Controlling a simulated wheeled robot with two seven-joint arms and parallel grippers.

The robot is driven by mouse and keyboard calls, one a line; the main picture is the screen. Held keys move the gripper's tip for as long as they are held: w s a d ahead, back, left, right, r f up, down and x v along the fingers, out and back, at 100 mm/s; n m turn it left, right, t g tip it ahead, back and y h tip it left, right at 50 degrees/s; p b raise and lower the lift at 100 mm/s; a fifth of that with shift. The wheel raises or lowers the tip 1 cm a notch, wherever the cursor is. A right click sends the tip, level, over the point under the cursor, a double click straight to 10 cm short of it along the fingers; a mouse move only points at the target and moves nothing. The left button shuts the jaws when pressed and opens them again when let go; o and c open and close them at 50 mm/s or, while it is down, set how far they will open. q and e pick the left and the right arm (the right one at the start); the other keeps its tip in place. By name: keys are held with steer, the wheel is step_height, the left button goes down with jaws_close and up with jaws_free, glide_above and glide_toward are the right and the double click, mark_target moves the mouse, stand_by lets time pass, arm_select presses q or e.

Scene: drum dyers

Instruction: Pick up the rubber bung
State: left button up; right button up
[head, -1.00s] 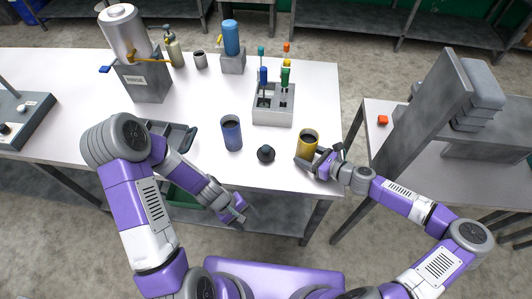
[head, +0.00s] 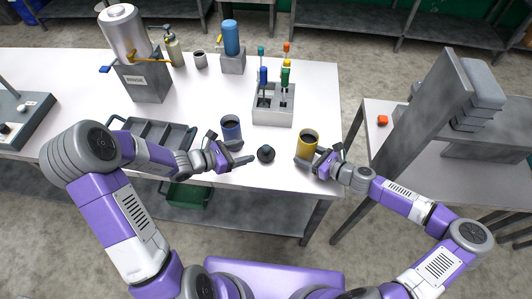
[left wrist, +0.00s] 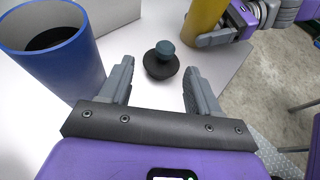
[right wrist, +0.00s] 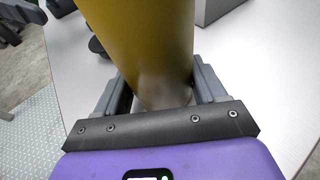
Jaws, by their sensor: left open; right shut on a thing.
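The rubber bung (head: 266,154) is a small dark piece with a round knob on a wider base. It stands on the white table between the blue cup and the yellow cup, and also shows in the left wrist view (left wrist: 161,62). My left gripper (head: 242,152) is open just left of the bung. In the left wrist view the bung is ahead of the open fingers (left wrist: 158,85), near the middle of the gap. My right gripper (head: 310,160) is shut on the yellow cup (head: 308,142), which fills much of the right wrist view (right wrist: 145,45).
The blue cup (head: 231,128) stands close beside my left gripper. A grey holder (head: 273,117) with coloured tools is behind the bung. A grey compartment tray (head: 160,134) lies left. The table's front edge is close to the bung.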

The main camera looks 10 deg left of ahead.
mark_target(265, 149)
arm_select(q)
steer(key=x, duration=0.4)
steer(key=shift+d+f, duration=0.15)
steer(key=x, duration=0.5)
steer(key=shift+s+d+f, duration=0.25)
steer(key=shift+s+f, duration=0.05)
steer(key=c, duration=1)
